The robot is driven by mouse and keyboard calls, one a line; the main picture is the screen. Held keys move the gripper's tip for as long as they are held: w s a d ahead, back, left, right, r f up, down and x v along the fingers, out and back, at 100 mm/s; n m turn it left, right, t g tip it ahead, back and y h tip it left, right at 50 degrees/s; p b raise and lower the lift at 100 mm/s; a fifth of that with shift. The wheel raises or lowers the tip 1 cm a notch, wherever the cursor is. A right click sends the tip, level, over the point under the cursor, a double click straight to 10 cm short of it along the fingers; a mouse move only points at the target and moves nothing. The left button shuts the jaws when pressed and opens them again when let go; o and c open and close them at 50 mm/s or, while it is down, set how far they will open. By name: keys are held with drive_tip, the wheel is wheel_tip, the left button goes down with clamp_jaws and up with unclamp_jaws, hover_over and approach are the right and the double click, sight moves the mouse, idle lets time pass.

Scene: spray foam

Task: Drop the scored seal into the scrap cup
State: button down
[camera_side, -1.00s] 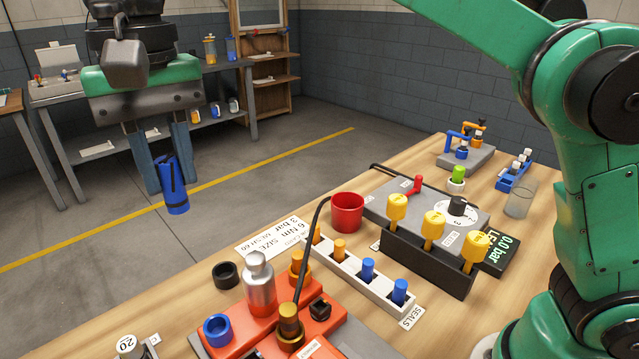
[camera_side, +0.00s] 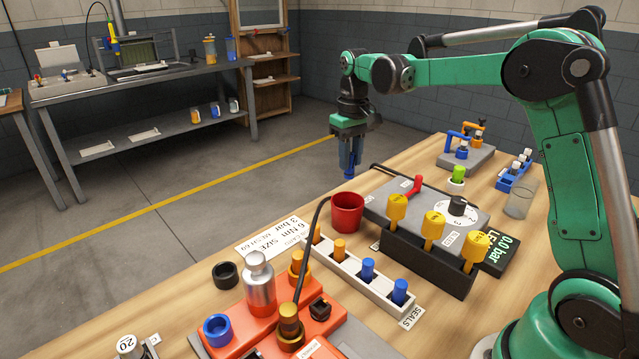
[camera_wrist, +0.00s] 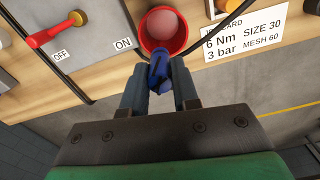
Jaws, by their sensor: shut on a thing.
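My gripper (camera_side: 349,168) is shut on a blue seal (camera_wrist: 159,72), which has a dark line across it. In the side view the seal's blue tip (camera_side: 349,175) hangs just above the red scrap cup (camera_side: 347,213) in the picture. In the wrist view the cup (camera_wrist: 164,48) lies just beyond the fingertips (camera_wrist: 160,82), and the seal overlaps its near rim. The seal looks higher than the cup and apart from it. The cup stands upright on the wooden bench; its inside looks pale pink, and I cannot tell whether anything lies in it.
A grey control box (camera_side: 425,215) with a red lever (camera_side: 413,187) and yellow-handled tools (camera_side: 434,225) stands right of the cup. A white rack (camera_side: 365,280) of orange and blue seals is in front. A dark hose (camera_side: 318,215) rises beside the cup. A printed card (camera_side: 275,238) lies left.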

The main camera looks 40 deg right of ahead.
drive_tip(key=shift+s+d+f, duration=0.1)
drive_tip(key=shift+d+f, duration=0.1)
drive_tip(key=shift+f, duration=0.9)
drive_tip(key=shift+s+d+f, duration=0.1)
drive_tip(key=shift+d+f, duration=0.1)
drive_tip(key=shift+f, duration=0.85)
drive_tip(key=shift+d+f, duration=0.2)
drive_tip(key=shift+f, duration=0.9)
drive_tip(key=c, duration=0.6)
unclamp_jaws()
drive_tip(key=shift+r, duration=2.85)
